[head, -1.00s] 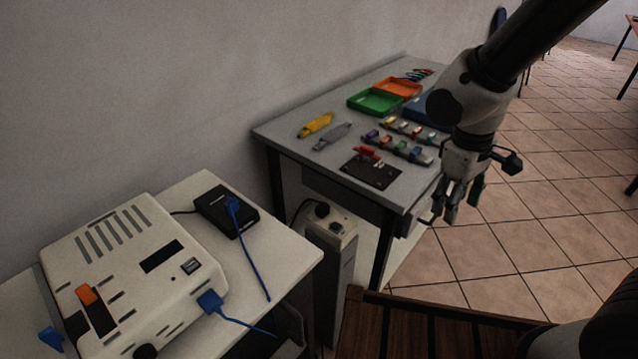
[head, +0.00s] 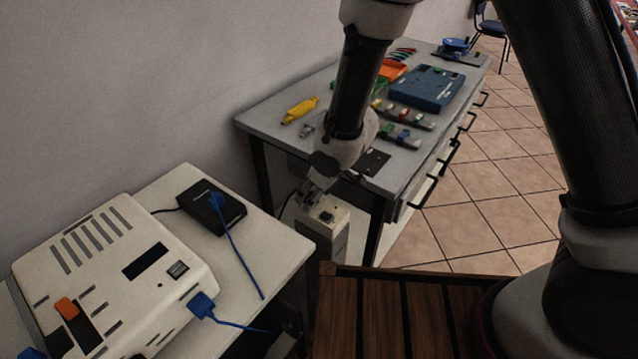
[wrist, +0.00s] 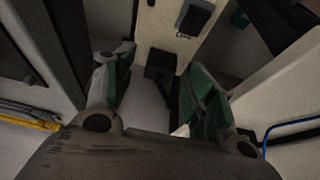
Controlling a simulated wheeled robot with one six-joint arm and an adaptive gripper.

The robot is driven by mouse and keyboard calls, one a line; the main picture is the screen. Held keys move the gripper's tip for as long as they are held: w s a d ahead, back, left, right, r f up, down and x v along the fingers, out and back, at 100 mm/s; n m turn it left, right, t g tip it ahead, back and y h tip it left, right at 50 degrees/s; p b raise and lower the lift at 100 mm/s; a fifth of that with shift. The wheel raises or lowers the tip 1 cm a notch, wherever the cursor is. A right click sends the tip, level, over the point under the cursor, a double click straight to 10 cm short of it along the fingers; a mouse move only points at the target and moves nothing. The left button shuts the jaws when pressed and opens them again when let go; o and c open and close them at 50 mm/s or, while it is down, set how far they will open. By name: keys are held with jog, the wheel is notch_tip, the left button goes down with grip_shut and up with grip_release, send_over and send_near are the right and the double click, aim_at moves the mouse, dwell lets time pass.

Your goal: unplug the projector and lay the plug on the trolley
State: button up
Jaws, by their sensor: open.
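My gripper (head: 308,197) is open, pointing down over the top of a beige tower (head: 325,225) between the two tables. In the wrist view its green-padded fingers (wrist: 160,78) stand on either side of a black plug (wrist: 160,64) on the tower; I cannot tell if they touch it. In the head view my gripper hides this plug. A beige vented device (head: 110,265), seemingly the projector, sits on the white trolley top (head: 265,245). A blue plug (head: 201,305) is in its side. Another blue plug (head: 217,201) is on a black box (head: 195,212).
A grey workbench (head: 260,122) behind holds a yellow tool (head: 300,110), a blue case (head: 427,88) and several small parts. My forearm passes over it. The bench leg and trolley edge flank the tower closely. The trolley top right of the black box is bare apart from a blue cable (head: 242,260).

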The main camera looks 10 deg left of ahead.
jog(key=shift+x, duration=0.9)
jog(key=c, duration=1.2)
jog(key=shift+r, duration=0.2)
jog(key=shift+d+r, duration=0.1)
jog(key=shift+r, duration=1.3)
